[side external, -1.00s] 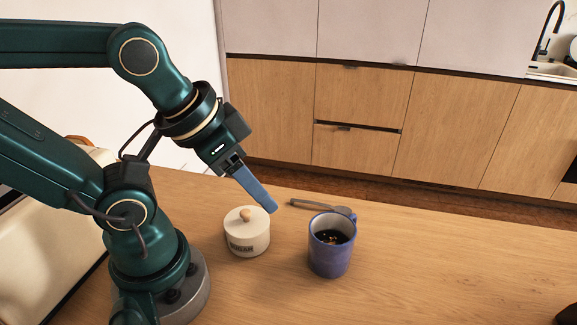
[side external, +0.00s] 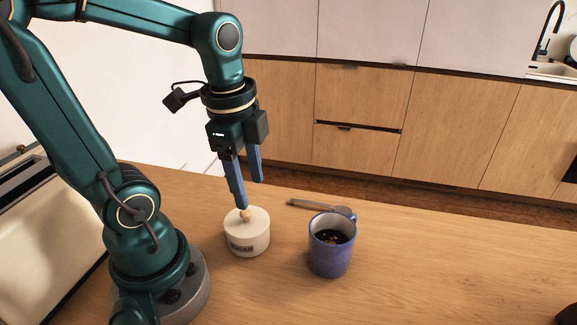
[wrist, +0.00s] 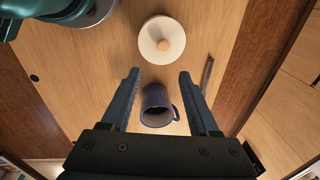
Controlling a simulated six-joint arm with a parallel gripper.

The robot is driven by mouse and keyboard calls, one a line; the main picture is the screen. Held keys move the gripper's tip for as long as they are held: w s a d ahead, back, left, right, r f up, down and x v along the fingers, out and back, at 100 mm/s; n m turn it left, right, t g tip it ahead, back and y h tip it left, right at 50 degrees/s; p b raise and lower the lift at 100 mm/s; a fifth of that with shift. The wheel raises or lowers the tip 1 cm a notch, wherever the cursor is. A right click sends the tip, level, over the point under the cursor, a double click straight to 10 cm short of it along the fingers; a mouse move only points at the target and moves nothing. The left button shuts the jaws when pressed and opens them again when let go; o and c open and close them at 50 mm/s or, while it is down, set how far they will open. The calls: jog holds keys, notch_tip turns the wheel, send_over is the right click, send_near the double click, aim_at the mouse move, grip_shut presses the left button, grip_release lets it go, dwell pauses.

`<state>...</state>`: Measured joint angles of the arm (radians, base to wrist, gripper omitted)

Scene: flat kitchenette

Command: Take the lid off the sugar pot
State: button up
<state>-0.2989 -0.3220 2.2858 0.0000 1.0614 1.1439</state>
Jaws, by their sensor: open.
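The white sugar pot (side external: 248,240) stands on the wooden counter with its lid (side external: 255,222) on. The lid has a small round wooden knob (side external: 245,214). My gripper (side external: 250,194) is open, points down and is empty, above the pot in the side view. One finger's tip overlaps the knob there; I cannot tell whether it touches. In the wrist view the lid (wrist: 152,33) and knob (wrist: 164,45) lie beyond the fingertips of my gripper (wrist: 158,72), not between them.
A blue mug (side external: 330,258) of dark liquid stands right of the pot, and shows between the fingers in the wrist view (wrist: 155,95). A spoon (side external: 315,206) lies behind the mug. A toaster (side external: 38,230) stands at left. The counter's right side is mostly clear.

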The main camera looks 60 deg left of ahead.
aim_at(246, 218)
jog(key=shift+s+a+f+n+g, duration=0.1)
jog(key=shift+a+f+n+g, duration=0.3)
jog(key=shift+a+f+g, duration=0.45)
jog(key=shift+a+f, duration=0.15)
jog(key=shift+f, duration=1.15)
jog(key=shift+a+f, duration=0.1)
jog(key=shift+f, duration=1.15)
grip_shut()
